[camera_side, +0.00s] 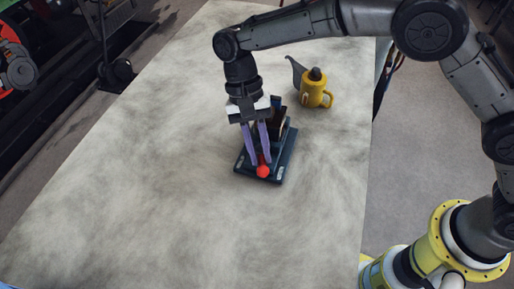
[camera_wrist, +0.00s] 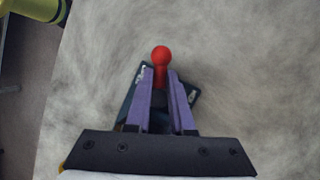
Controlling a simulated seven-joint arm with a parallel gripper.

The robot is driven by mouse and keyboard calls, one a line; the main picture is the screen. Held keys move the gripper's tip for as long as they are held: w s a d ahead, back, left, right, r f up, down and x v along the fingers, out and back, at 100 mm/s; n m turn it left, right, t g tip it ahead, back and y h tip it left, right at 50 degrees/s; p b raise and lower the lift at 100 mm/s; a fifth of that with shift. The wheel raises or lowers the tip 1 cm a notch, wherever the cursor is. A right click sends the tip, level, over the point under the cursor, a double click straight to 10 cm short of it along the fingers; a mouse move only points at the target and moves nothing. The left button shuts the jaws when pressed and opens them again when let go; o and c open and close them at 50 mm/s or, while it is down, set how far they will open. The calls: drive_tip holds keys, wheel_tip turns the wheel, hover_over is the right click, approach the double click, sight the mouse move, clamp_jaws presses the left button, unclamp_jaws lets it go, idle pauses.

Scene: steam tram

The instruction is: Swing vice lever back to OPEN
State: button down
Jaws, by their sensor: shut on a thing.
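The vice (camera_side: 285,153) is a dark blue-black block on a flat base, standing on the pale table. Its lever ends in a red ball knob (camera_side: 263,171) at the front edge of the base, in the side view. My gripper (camera_side: 260,162) reaches down from above with two purple fingers, which are shut on the lever just behind the knob. In the wrist view the red knob (camera_wrist: 160,54) sticks out past the fingertips (camera_wrist: 160,75), and the vice base (camera_wrist: 131,92) shows partly on both sides. The fingers and gripper body hide much of the vice. The small labels on the base are too small to read.
A yellow oil can (camera_side: 316,92) with a grey spout stands behind and right of the vice. The pale table (camera_side: 120,190) is clear to the left and front. Dark machinery (camera_side: 60,45) stands beyond the table at the upper left.

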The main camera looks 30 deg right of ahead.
drive_tip(key=n, duration=0.1)
drive_tip(key=n+h, duration=0.1)
drive_tip(key=n, duration=0.1)
drive_tip(key=n+h, duration=0.1)
drive_tip(key=n, duration=0.1)
drive_tip(key=shift+s+d+r+t, duration=0.15)
drive_tip(key=shift+d+t, duration=0.15)
drive_tip(key=shift+d, duration=0.05)
drive_tip(key=shift+n, duration=0.3)
drive_tip(key=c, duration=1.1)
unclamp_jaws()
drive_tip(key=v, duration=1.1)
drive_tip(key=shift+a+r, duration=0.15)
drive_tip(key=shift+r, duration=0.2)
drive_tip(key=shift+w, duration=0.2)
